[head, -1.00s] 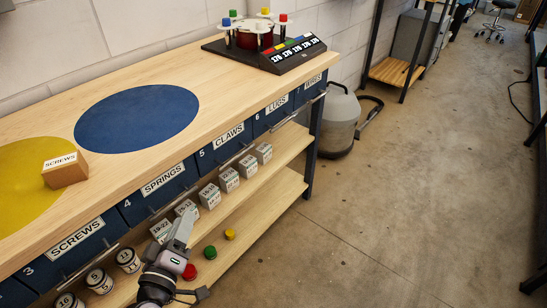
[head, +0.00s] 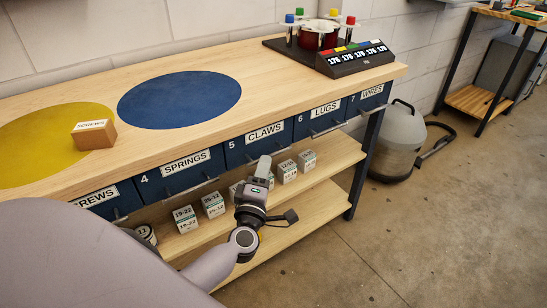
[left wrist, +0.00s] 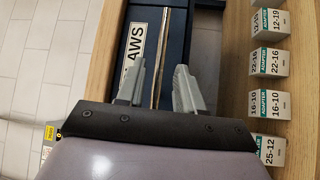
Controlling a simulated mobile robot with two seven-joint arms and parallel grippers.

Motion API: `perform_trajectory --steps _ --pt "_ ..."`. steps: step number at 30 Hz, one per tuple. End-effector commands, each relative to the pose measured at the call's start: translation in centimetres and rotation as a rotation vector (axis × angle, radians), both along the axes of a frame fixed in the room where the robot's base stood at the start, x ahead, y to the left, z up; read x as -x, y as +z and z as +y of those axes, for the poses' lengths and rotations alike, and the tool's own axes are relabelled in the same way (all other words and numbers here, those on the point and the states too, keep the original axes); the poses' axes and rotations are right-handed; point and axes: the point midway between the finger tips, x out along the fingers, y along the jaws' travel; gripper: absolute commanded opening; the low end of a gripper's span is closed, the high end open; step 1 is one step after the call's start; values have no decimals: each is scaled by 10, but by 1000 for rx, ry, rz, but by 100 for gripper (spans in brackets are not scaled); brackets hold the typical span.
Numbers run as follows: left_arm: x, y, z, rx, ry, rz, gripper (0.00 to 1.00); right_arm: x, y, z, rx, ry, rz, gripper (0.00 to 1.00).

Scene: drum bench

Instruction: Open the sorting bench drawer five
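Drawer five (head: 240,151), dark blue with the label CLAWS (head: 265,133), is closed in the bench front. Its label shows partly in the left wrist view (left wrist: 135,45), where the finger hides some of it. A thin metal bar handle (left wrist: 160,60) runs along the drawer front. My left gripper (head: 264,166) is in front of and just below drawer five. In the left wrist view its two fingers (left wrist: 157,88) are apart, with the handle line between them and nothing gripped. Whether the fingers reach around the handle I cannot tell. My right gripper is not in view.
Closed drawers SPRINGS (head: 186,163) and LUGS (head: 325,110) flank drawer five. Small labelled boxes (head: 287,171) stand on the shelf (head: 330,155) below. A screws box (head: 94,134) and a rack (head: 356,58) are on the benchtop. A grey canister (head: 398,140) stands right of the bench.

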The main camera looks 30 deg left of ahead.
Motion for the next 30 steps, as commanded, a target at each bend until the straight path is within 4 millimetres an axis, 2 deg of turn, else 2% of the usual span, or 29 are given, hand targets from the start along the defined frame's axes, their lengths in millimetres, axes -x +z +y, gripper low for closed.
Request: perform_trajectory --steps 3,9,14,22,25,26,30 --pt "-18 3 7 -3 -1 -2 36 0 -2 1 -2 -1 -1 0" --pt "-38 5 15 -3 -1 -1 36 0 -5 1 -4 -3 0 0" --pt "-45 7 18 -1 -2 0 36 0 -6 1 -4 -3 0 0" --pt "-45 7 18 -2 -2 1 36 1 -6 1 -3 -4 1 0" --pt "-45 7 18 -2 -2 1 4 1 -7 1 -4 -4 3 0" --pt "-45 7 18 -2 -2 1 0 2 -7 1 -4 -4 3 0" --pt "-45 7 18 -2 -2 1 0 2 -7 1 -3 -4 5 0"
